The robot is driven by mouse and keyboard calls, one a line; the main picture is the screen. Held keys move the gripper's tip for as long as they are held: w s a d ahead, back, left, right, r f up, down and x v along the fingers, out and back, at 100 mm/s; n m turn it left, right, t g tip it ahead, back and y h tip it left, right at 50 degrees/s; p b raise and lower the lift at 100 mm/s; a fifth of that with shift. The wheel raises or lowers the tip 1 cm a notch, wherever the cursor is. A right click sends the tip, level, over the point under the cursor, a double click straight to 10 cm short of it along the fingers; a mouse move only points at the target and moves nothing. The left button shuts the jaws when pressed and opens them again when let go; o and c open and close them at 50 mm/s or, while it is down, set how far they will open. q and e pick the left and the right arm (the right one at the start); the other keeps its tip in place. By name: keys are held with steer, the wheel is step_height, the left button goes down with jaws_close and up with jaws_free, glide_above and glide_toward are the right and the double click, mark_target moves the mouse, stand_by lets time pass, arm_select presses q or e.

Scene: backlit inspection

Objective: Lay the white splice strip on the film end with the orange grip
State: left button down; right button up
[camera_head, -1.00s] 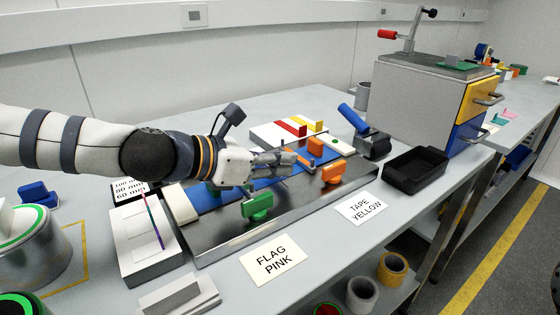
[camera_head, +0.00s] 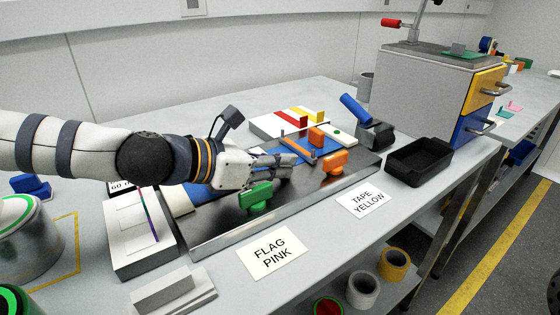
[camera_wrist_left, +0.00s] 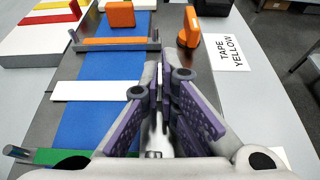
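The blue film (camera_wrist_left: 100,70) runs along the dark metal plate (camera_head: 225,235). A white strip (camera_wrist_left: 88,91) lies across the film in the left wrist view; its right end meets my finger, and I cannot tell whether they touch. Beyond it an orange bar (camera_wrist_left: 112,43) crosses the film, with one upright orange grip (camera_wrist_left: 120,14) behind and another orange grip (camera_wrist_left: 188,30) at right; they also show in the head view (camera_head: 333,163). My left gripper (camera_wrist_left: 161,72) is low over the plate, fingertips close together; whether they pinch anything is unclear. My right gripper is out of view.
A green grip (camera_head: 256,195) stands just in front of my left gripper. A white block with red and yellow bars (camera_head: 290,122), a blue-handled dispenser (camera_head: 372,132) and a black tray (camera_head: 418,162) stand beyond.

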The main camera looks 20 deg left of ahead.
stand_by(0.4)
arm_select(q)
steer(key=c, duration=1.7)
jaws_free()
steer(key=v, duration=0.6)
steer(key=shift+a+r, duration=0.15)
steer(key=shift+a, duration=0.05)
steer(key=shift+s+a+r, duration=0.15)
steer(key=shift+s+a, duration=0.15)
steer(key=shift+s, duration=0.2)
